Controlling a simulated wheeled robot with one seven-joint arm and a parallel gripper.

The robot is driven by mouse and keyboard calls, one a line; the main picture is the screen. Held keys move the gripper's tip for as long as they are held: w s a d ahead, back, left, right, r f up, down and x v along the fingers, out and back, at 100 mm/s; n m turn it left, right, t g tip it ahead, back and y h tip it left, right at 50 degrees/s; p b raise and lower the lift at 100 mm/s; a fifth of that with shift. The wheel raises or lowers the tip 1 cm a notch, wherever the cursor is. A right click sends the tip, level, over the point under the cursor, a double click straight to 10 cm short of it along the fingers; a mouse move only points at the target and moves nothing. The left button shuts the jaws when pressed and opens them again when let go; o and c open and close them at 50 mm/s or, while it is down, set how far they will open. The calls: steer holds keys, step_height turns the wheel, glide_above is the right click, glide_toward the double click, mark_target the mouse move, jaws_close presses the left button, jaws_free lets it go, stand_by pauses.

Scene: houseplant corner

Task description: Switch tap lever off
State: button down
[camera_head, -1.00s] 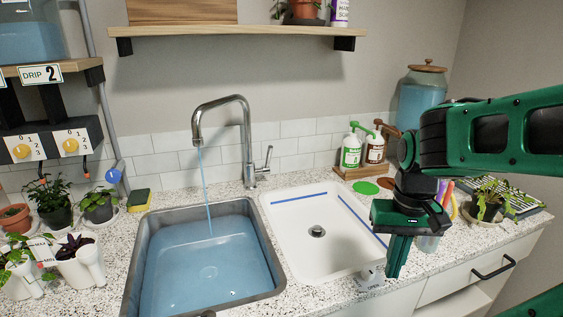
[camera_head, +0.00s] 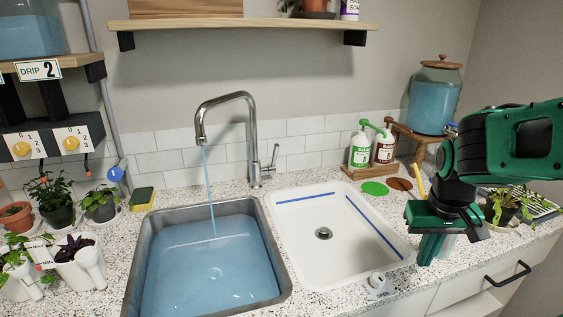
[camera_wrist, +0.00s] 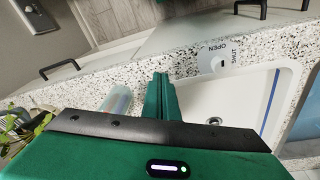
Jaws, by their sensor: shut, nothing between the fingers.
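The chrome tap (camera_head: 250,140) stands behind the sinks, and a thin blue stream of water runs from its spout into the left basin. Its lever (camera_head: 274,158) is on the right side of the tap body and points up, tilted slightly right. The grey left basin (camera_head: 140,262) holds blue water. My gripper (camera_head: 428,258) is at the right, beyond the right rim of the white basin, pointing down, well apart from the lever. In the wrist view my gripper's fingers (camera_wrist: 160,95) are together and empty. The tap is not in the wrist view.
The white basin (camera_head: 290,235) is empty. A knob marked OPEN (camera_head: 377,281) sits on the front counter edge; its plate (camera_wrist: 225,58) also reads SHUT. Green and brown pump bottles (camera_head: 361,150) stand behind the basin. Potted plants (camera_head: 55,210) line the left counter.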

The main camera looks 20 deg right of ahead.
steer(key=w+d+n+t+h, duration=0.1)
steer(key=w, duration=0.4)
steer(key=w+d+f+n+t+h, duration=0.1)
steer(key=w+d+n, duration=0.1)
steer(key=w, duration=0.3)
steer(key=w+d+n+t+h, duration=0.1)
steer(key=w+d+n+t, duration=0.1)
steer(key=w, duration=0.3)
steer(key=shift+w+f, duration=0.2)
steer(key=shift+f, duration=0.15)
steer(key=w+a+n+t+h, duration=0.15)
steer(key=w+n+t, duration=0.4)
steer(key=w, duration=0.75)
steer(key=n+t+y, duration=1.1)
steer(key=n, duration=0.5)
glide_toward(273, 158)
steer(key=s+d+r, duration=0.2)
steer(key=s, duration=0.3)
steer(key=shift+w+a, duration=0.15)
steer(key=shift+a, duration=0.05)
steer(key=shift+w, duration=0.15)
steer(key=x, duration=0.9)
steer(key=shift+w, duration=0.4)
